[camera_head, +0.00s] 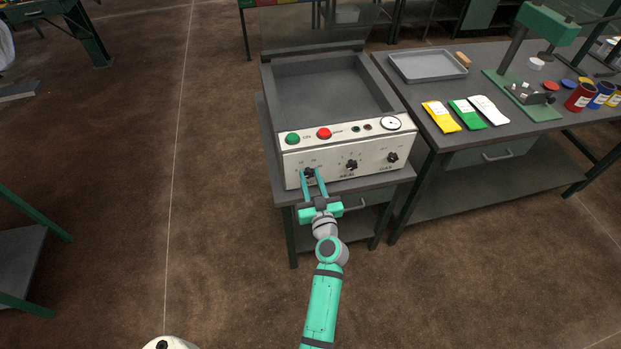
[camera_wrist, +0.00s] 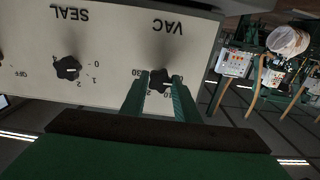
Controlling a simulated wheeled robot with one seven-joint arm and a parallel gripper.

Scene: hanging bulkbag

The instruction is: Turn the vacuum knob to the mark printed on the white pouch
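The vacuum knob (camera_wrist: 160,81) is a black lobed knob under the label VAC, which appears upside down in the wrist view. It is the leftmost knob on the sealer's front panel (camera_head: 336,159) in the head view. My gripper (camera_head: 311,172) has one finger on each side of this knob, and its fingertips (camera_wrist: 160,78) also straddle it in the wrist view. I cannot tell whether both fingers press on it. The fingers hide part of its scale. The white pouch (camera_head: 488,110) lies on the side table, rightmost of three pouches. Its printed mark is too small to read.
The SEAL knob (camera_wrist: 67,69) and another knob (camera_head: 392,158) sit on the same panel. Green (camera_head: 292,138) and red (camera_head: 324,133) buttons and a gauge (camera_head: 391,123) are above. Yellow (camera_head: 441,117) and green (camera_head: 467,115) pouches lie beside the white one.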

